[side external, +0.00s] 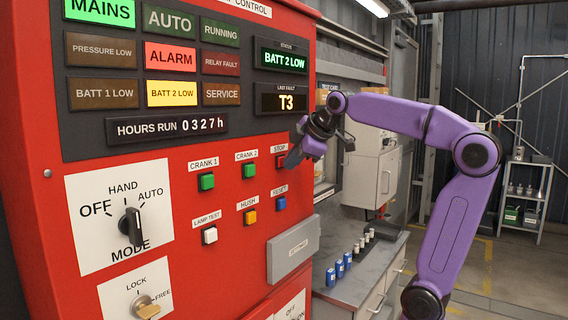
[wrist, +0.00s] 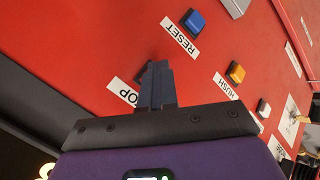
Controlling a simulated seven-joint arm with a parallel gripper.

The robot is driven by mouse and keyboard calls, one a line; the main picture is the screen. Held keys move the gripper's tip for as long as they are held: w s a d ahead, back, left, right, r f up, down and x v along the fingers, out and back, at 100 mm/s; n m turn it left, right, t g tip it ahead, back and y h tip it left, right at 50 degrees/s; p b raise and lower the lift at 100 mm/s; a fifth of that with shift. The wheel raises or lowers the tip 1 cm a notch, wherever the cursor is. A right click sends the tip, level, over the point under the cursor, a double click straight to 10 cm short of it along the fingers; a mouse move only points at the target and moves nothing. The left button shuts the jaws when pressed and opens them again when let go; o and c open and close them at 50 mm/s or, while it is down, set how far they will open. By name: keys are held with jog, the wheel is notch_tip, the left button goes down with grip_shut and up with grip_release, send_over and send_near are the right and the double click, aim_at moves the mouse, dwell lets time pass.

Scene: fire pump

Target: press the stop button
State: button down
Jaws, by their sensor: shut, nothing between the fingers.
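The stop button (side external: 281,161) is a small square button under the STOP label (side external: 280,149), at the right of the button rows on the red control panel. In the side view my gripper (side external: 293,158) is right in front of it and partly covers it. In the wrist view my gripper (wrist: 157,72) is shut and empty, its fingers pointing at the panel beside the partly covered STOP label (wrist: 123,93). The button is mostly hidden behind the fingers there, and I cannot tell whether they touch it.
The blue RESET button (side external: 281,203) is just below, with the orange HUSH button (side external: 250,217) and green CRANK 2 button (side external: 249,171) to the left. A grey box (side external: 293,250) juts from the panel lower down.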

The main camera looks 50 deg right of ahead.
jog(key=shift+s, duration=3.4)
jog(key=shift+a, duration=0.1)
